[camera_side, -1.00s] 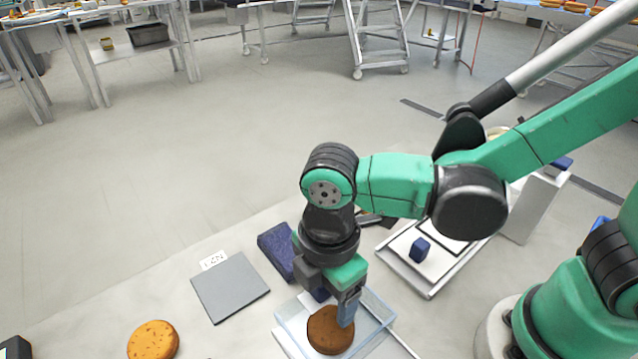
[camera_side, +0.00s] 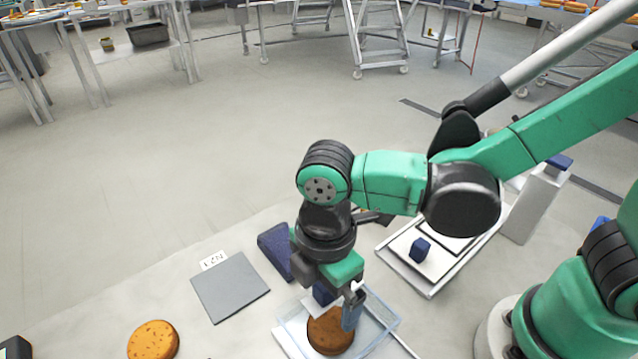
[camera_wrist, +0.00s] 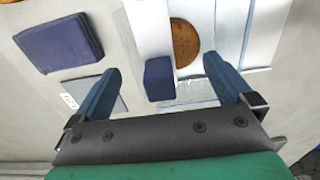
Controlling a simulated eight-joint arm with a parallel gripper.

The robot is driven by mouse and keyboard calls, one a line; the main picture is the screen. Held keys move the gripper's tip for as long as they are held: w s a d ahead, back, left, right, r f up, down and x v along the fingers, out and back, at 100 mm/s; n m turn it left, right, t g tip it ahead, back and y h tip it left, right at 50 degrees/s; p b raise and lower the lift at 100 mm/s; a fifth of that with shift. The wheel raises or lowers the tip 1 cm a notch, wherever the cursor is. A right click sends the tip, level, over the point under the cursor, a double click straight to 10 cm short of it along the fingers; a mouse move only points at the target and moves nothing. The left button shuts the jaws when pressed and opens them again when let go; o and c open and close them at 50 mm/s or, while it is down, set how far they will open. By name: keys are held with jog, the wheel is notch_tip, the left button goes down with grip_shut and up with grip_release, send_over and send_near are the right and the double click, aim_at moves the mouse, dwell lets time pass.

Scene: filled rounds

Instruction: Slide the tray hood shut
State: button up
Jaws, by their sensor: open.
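A clear-walled tray (camera_side: 374,337) stands at the bottom centre of the side view, with a brown round (camera_side: 328,338) in it. In the wrist view the round (camera_wrist: 184,42) shows as a half disc, its left part covered by a pale panel (camera_wrist: 148,28), which looks like the hood. A dark blue block (camera_wrist: 159,80) stands by the panel's near end. My gripper (camera_wrist: 162,67) is open, with its blue fingers apart on either side of the block; no contact shows. In the side view my gripper (camera_side: 338,306) is low over the tray and hides part of it.
A second tray (camera_side: 432,291) with a blue block (camera_side: 420,250) lies to the right. A grey square plate (camera_side: 230,288), a dark blue pad (camera_side: 274,250) and a tan round (camera_side: 153,340) lie to the left. A white post (camera_side: 533,207) stands behind at the right.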

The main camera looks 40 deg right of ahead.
jog(key=shift+r, duration=3.5)
jog(key=w+d+m+t, duration=0.2)
jog(key=d+m+t, duration=0.1)
jog(key=d+m, duration=0.5)
jog(key=w+d+m+t, duration=0.2)
jog(key=d+m+t, duration=0.2)
jog(key=d+m, duration=0.4)
jog(key=shift+w+d+r+m, duration=0.3)
jog(key=shift+m, duration=0.7)
